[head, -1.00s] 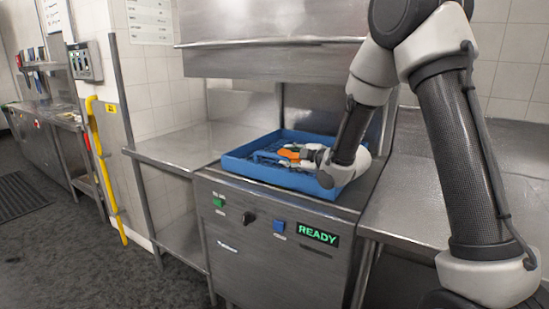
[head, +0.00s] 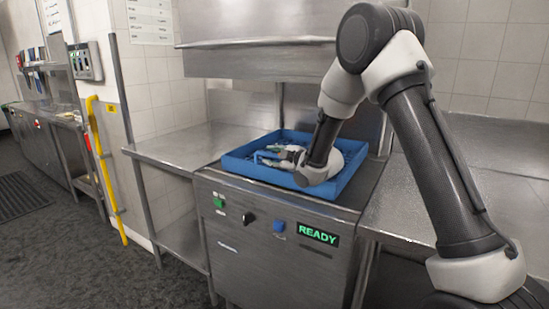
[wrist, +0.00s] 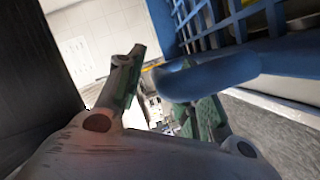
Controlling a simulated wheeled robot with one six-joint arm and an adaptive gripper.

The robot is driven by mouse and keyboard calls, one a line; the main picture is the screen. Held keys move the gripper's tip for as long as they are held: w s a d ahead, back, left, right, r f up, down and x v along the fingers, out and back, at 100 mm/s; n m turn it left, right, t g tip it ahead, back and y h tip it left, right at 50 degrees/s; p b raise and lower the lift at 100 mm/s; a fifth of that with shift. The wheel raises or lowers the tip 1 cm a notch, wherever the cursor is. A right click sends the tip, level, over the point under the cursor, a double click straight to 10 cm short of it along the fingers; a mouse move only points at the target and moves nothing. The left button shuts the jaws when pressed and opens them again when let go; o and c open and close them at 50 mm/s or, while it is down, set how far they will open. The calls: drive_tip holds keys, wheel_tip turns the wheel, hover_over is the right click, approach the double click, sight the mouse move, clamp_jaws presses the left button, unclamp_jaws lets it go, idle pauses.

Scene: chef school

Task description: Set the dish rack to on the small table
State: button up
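The blue dish rack (head: 237,164) sits on top of the steel dishwasher (head: 270,235), with its front wall facing me. My gripper (head: 270,156) reaches down inside the rack near its left part. In the wrist view the fingers (wrist: 170,78) stand apart, with a rounded blue handle-like bar (wrist: 215,72) of the rack between or just past them. I cannot tell whether they touch it. A low steel table (head: 178,148) with a lower shelf stands directly left of the dishwasher.
A raised steel hood (head: 270,62) hangs above the rack. A steel counter (head: 420,205) lies to the right, partly behind my arm. The left table's top is clear. A yellow rail (head: 98,150) and a control box (head: 84,62) are further left. The floor in front is open.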

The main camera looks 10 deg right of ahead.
clamp_jaws()
drive_tip(key=shift+a, duration=0.1)
